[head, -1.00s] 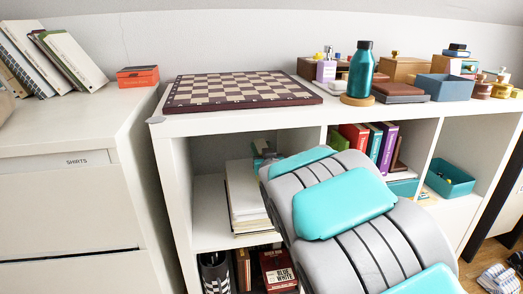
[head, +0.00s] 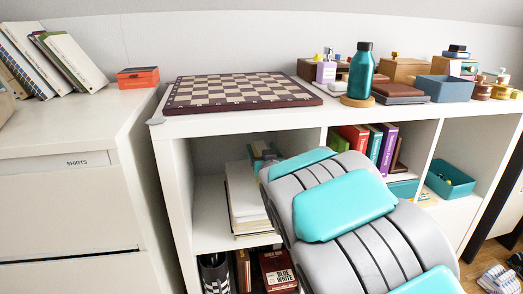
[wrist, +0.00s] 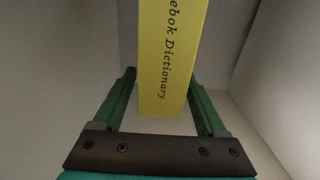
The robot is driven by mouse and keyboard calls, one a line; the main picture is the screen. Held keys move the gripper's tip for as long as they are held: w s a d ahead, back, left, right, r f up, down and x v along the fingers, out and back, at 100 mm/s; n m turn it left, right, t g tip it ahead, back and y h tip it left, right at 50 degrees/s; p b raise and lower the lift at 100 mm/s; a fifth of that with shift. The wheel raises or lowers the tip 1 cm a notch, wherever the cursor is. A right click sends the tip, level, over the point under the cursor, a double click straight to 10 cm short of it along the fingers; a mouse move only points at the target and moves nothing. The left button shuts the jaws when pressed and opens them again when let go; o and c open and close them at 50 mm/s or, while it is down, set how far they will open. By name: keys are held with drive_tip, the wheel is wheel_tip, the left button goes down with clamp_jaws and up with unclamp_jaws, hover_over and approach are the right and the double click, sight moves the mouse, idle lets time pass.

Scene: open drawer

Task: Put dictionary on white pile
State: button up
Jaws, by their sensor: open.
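The yellow dictionary (wrist: 172,55) stands upright in the wrist view with its lettered spine facing me. My gripper (wrist: 161,80) is open, with one green finger at each side of the dictionary's lower part. In the head view my arm hides the dictionary and most of the gripper. The white pile (head: 243,200), a stack of white books or papers, lies in the upper left compartment of the shelf, left of my arm.
Pale walls close in on both sides in the wrist view. The white shelf (head: 235,124) carries a chessboard (head: 240,90) and a teal bottle (head: 361,70) on top. A white drawer cabinet (head: 60,210) stands left.

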drive_tip(key=b+v, duration=0.3)
drive_tip(key=v, duration=0.8)
drive_tip(key=shift+s, duration=0.4)
drive_tip(key=shift+d, duration=0.2)
